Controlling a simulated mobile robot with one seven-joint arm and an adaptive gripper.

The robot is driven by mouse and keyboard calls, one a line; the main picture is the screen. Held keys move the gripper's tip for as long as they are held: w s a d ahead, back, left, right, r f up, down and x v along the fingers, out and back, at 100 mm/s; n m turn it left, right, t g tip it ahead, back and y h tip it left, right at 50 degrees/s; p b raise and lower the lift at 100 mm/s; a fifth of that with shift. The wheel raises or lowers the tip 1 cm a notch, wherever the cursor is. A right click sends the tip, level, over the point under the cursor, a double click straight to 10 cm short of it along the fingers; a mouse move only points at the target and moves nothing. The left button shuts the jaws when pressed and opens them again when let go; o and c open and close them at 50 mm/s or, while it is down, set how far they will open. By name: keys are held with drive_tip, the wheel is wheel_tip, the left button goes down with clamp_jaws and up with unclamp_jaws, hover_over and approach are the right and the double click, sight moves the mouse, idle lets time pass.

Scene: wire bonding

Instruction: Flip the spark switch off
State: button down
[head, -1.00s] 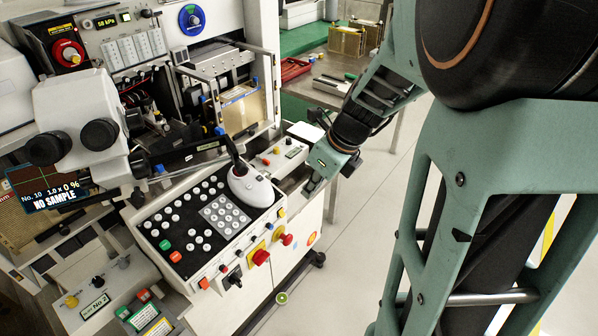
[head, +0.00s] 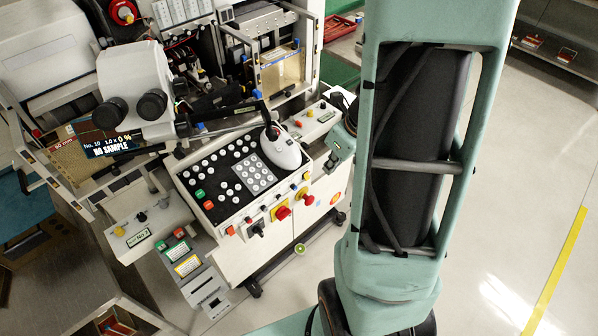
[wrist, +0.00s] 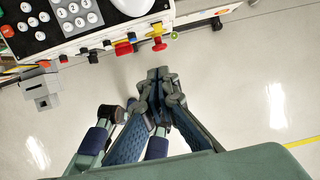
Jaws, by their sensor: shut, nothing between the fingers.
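The machine's control console has a front edge with a black switch (head: 257,228), a red switch on a yellow plate (head: 281,212) and a red-and-yellow knob (head: 307,200). No readable label shows which control is the spark switch. In the wrist view, the black switch (wrist: 93,56), red switch (wrist: 123,47) and red-and-yellow knob (wrist: 157,40) line the console edge at the top. My gripper (wrist: 157,75) is shut and empty, pictured over the floor just below the knob and apart from it. In the head view, my arm hides most of the gripper.
A white joystick mouse (head: 280,150) and a keypad sit on the console top. A small side panel (head: 318,118) with coloured buttons is at its right. A microscope head (head: 135,85) stands at the left. The floor (head: 520,220) at the right is clear.

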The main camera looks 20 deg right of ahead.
sight(306, 176)
drive_tip(key=shift+f, duration=0.1)
idle(0.3)
drive_tip(key=shift+w+a+r+b+x, duration=0.15)
drive_tip(key=shift+w+b+x, duration=0.4)
drive_tip(key=shift+x, duration=1.55)
drive_tip(key=shift+w+a+r+b+x, duration=0.25)
drive_tip(key=shift+b+x, duration=0.65)
drive_tip(key=shift+x, duration=1.25)
drive_tip(key=shift+w+a+r+b+x, duration=0.1)
drive_tip(key=shift+w+b+x, duration=0.5)
drive_tip(key=shift+x, duration=1.5)
drive_tip(key=shift+s+f, duration=0.1)
drive_tip(key=shift+f, duration=0.05)
drive_tip(key=shift+f, duration=0.25)
drive_tip(key=shift+r, duration=0.1)
